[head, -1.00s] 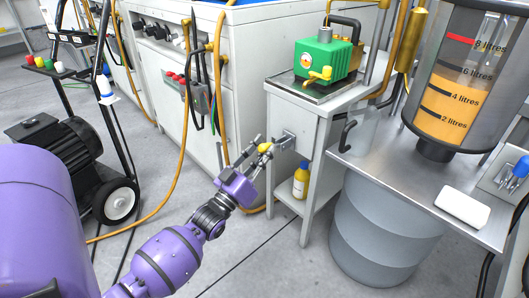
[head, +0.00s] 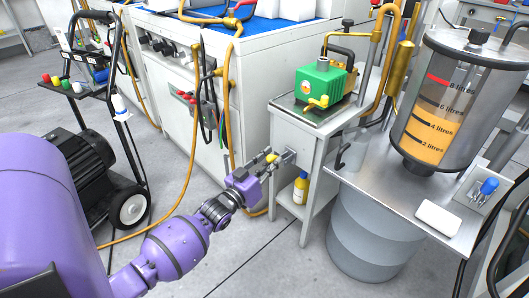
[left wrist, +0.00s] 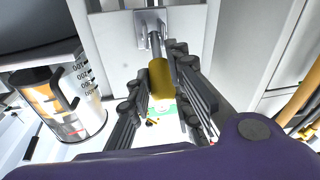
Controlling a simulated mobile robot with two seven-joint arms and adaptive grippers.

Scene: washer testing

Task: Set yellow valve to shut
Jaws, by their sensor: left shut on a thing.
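The yellow valve knob (head: 271,157) sticks out from a grey bracket on the side of the white stand, on a short metal stem; it also shows in the left wrist view (left wrist: 160,78). My left gripper (head: 268,160) is at the knob with one finger on each side of it. In the left wrist view the fingers (left wrist: 161,75) are shut on the knob. The knob lies between them, and its stem runs on to the bracket (left wrist: 151,25). My right gripper is in neither view.
A green pump (head: 322,84) with a small yellow handle (head: 318,102) stands on the white stand (head: 298,128). A yellow bottle (head: 300,189) is on the shelf below. A metal bench with a clear tank (head: 437,103) is at the right. A hose hangs near my left arm.

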